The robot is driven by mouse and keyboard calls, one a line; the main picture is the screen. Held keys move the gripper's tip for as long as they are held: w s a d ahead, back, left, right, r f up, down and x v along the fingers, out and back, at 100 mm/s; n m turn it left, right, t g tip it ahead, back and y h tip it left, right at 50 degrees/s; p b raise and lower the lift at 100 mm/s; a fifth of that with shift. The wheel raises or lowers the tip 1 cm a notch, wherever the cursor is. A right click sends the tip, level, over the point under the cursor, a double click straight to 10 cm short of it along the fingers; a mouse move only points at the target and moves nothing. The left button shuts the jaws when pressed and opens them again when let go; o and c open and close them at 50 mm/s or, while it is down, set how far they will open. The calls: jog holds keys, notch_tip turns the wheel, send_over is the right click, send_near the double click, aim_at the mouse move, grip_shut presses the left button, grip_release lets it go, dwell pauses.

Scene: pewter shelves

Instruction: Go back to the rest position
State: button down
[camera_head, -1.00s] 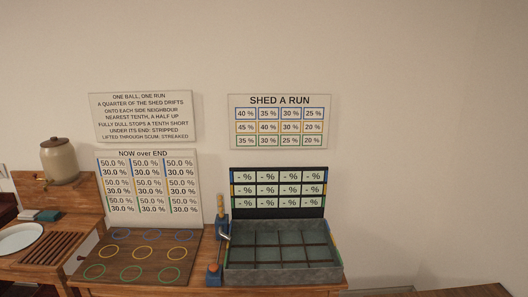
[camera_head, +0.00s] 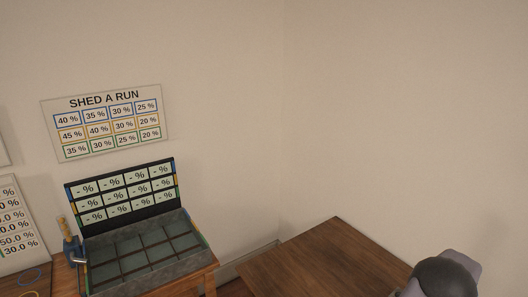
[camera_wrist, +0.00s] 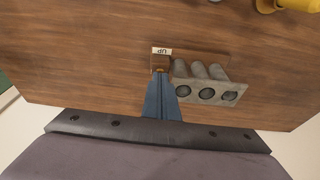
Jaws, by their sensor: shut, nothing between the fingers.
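My gripper (camera_wrist: 162,98) shows in the wrist view as two blue fingers lying together, shut and empty. Its tips point at a brown wooden surface (camera_wrist: 80,60). A small brown block with a white label (camera_wrist: 161,50) lies just beyond the tips in the picture; I cannot tell whether they touch it. In the head view only a dark, rounded part of my arm shows at the bottom right, and the gripper is out of sight there.
A grey holder with three round holes (camera_wrist: 232,96) sits right of the fingers. A yellow object (camera_wrist: 296,4) is cut off at the top right. In the head view, a wooden table (camera_head: 325,262) is bare where visible; a grey compartmented tray (camera_head: 145,285) stands left, beneath a percentage panel (camera_head: 122,193).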

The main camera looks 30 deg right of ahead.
jog(key=shift+r, duration=0.6)
jog(key=w+a+r+n, duration=0.2)
jog(key=w+a, duration=0.4)
jog(key=w, duration=0.3)
jog(key=w+a+r+n, duration=0.3)
jog(key=w+a, duration=0.2)
jog(key=w, duration=0.4)
jog(key=w+a+r+n+t+y, duration=0.1)
jog(key=w+a+n, duration=0.1)
jog(key=w+a, duration=0.35)
jog(key=w+a+r+n+y, duration=0.1)
jog(key=w+a+r, duration=0.15)
jog(key=a, duration=0.65)
jog(key=w+a+r+n, duration=0.1)
jog(key=a+n, duration=0.4)
jog(key=a, duration=1.2)
jog(key=s+a+n+g, duration=0.1)
jog(key=s+a+n, duration=0.4)
jog(key=a, duration=0.9)
jog(key=s, duration=0.3)
jog(key=shift+r+y, duration=0.15)
jog(key=shift+y, duration=0.25)
